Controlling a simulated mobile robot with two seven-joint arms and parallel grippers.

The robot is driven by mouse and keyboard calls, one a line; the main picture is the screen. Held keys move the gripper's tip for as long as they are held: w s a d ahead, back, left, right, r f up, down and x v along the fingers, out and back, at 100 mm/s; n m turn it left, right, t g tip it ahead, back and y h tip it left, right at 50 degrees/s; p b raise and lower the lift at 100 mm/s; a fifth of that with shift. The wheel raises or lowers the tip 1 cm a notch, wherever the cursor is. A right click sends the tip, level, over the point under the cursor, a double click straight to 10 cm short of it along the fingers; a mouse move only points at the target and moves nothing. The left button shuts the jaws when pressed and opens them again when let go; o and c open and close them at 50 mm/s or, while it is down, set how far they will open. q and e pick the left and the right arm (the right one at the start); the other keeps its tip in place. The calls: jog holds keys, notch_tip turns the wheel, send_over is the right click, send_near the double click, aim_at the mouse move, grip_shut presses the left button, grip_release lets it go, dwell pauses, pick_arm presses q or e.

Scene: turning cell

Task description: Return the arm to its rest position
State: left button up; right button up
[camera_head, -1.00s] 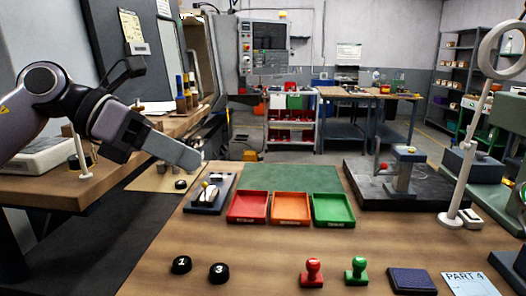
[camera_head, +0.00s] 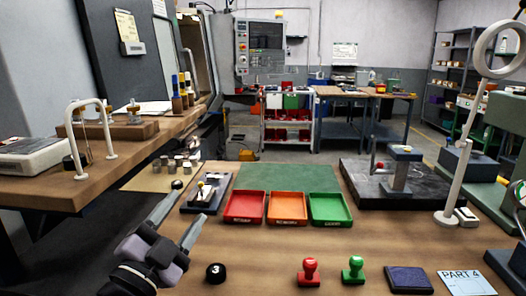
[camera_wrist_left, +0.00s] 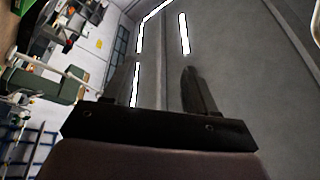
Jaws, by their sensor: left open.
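My left arm comes in at the bottom left of the head view. Its left gripper (camera_head: 187,204) points up and away over the left part of the bench, with two grey fingers apart and nothing between them. In the left wrist view the two dark fingers (camera_wrist_left: 160,75) also stand apart, with only the ceiling and wall lights behind them. The gripper appears close in front of the dark fixture (camera_head: 207,193) in the picture; whether it touches anything I cannot tell. My right gripper is in neither view.
Red (camera_head: 245,221), orange (camera_head: 287,222) and green (camera_head: 330,222) trays sit mid-bench. Black puck 3 (camera_head: 216,272) lies just right of my arm. Red (camera_head: 308,272) and green (camera_head: 353,270) stamps stand in front. A tan mat (camera_head: 147,184) holds several small cylinders.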

pick_arm(q)
jog(key=s+a+f+n+g+y, duration=0.3)
jog(key=s+f+n+g, duration=0.1)
jog(key=f, duration=0.5)
jog(key=s+a+f+n+g+y, duration=0.3)
jog(key=s+a+f+n+y, duration=0.15)
jog(key=f, duration=0.45)
jog(key=s+a+f+n+g, duration=0.1)
jog(key=s+f+n+g, duration=0.1)
jog(key=s+f+g, duration=0.6)
jog(key=s+a+f+n+g, duration=0.15)
jog(key=s+f, duration=0.25)
jog(key=s, duration=0.8)
jog(key=w+d+f+t+h, duration=0.2)
jog(key=w+d+f+t, duration=0.1)
jog(key=w+f+t, duration=0.4)
jog(key=shift+d+f+h, duration=0.35)
jog(key=shift+f, duration=0.65)
